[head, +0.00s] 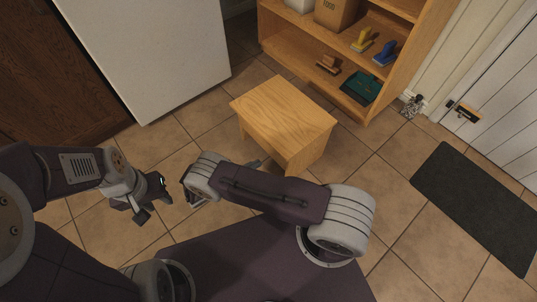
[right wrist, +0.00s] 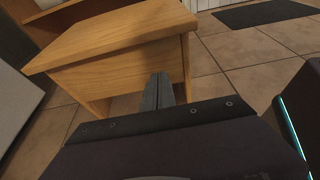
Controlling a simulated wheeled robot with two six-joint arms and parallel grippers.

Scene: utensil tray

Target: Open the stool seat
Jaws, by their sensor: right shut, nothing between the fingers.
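The wooden stool (head: 283,113) stands on the tiled floor in the middle of the head view. Its flat seat (head: 283,104) lies down on the box-like body and overhangs it slightly; the seat also shows in the right wrist view (right wrist: 120,32). My right gripper (head: 262,162) is mostly hidden behind my right arm in the head view. In the right wrist view its fingers (right wrist: 158,88) are shut and empty, in front of the stool's side panel and below the seat edge. Contact cannot be told. My left gripper (head: 153,206) is open and empty, left of the stool.
A wooden shelf (head: 290,50) with brushes and a green dustpan (head: 361,87) stands behind the stool. A white cabinet (head: 155,50) is at the back left. A dark mat (head: 480,200) lies at right by a white door. Floor right of the stool is clear.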

